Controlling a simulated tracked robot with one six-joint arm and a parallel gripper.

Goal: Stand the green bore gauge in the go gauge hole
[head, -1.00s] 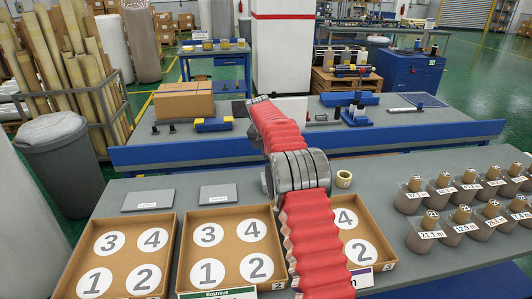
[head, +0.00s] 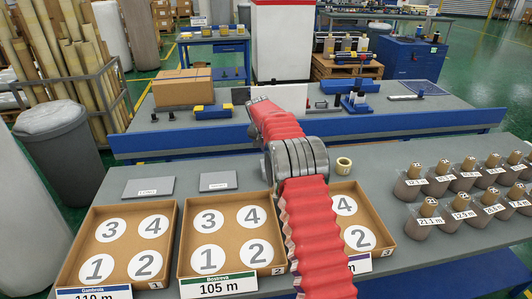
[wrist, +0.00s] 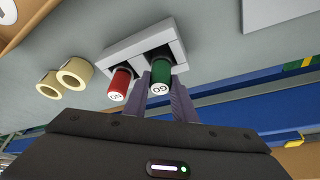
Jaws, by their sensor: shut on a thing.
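The green bore gauge (wrist: 161,74) is between the two fingers of my gripper (wrist: 161,98) in the wrist view, its labelled end facing the camera. My gripper is shut on it. A pale block (wrist: 118,50) with two dark openings lies just beyond. The green gauge lines up with the right-hand opening; I cannot tell whether it is inside it or only in front. A red gauge (wrist: 120,84) is at the left-hand opening, beside the green one and apart from it. In the head view my own arm hides the gripper and gauges.
Two tape rings (wrist: 75,73) lie left of the block in the wrist view; one ring (head: 343,165) shows right of my arm. Numbered cardboard trays (head: 229,273) stand in front. Several wrapped rolls (head: 426,211) stand at right. A blue-edged bench (head: 160,142) lies behind.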

